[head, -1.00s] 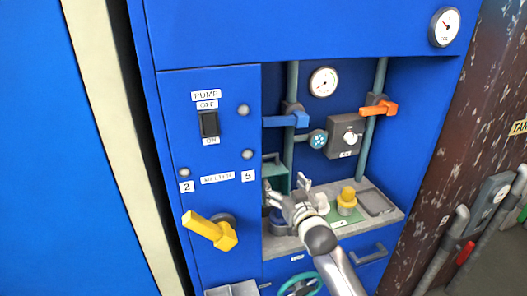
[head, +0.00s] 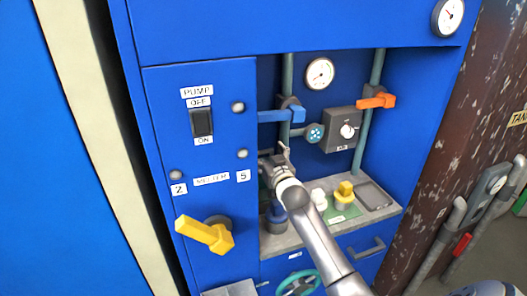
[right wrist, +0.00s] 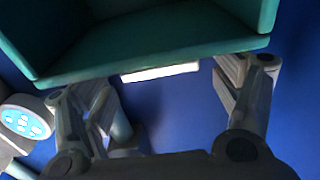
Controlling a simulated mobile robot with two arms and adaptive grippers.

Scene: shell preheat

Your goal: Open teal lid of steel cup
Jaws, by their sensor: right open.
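My right gripper (head: 275,158) is in the left part of the recess, with its arm rising from the bottom. It is open and empty, and its fingers also show spread apart in the right wrist view (right wrist: 165,98). A teal box-like part (right wrist: 150,62) with a white strip under its edge fills the top of that view, just beyond the fingers; I see no clear contact. In the head view the gripper mostly covers that area. A dark, blue-topped container (head: 276,214) stands on the counter below, partly behind my arm. I cannot clearly make out the steel cup or its teal lid. My left gripper is not in view.
A white piece (head: 319,199) and a yellow-topped piece (head: 343,193) stand on the counter (head: 340,228). A yellow lever (head: 205,234) sticks out at left.

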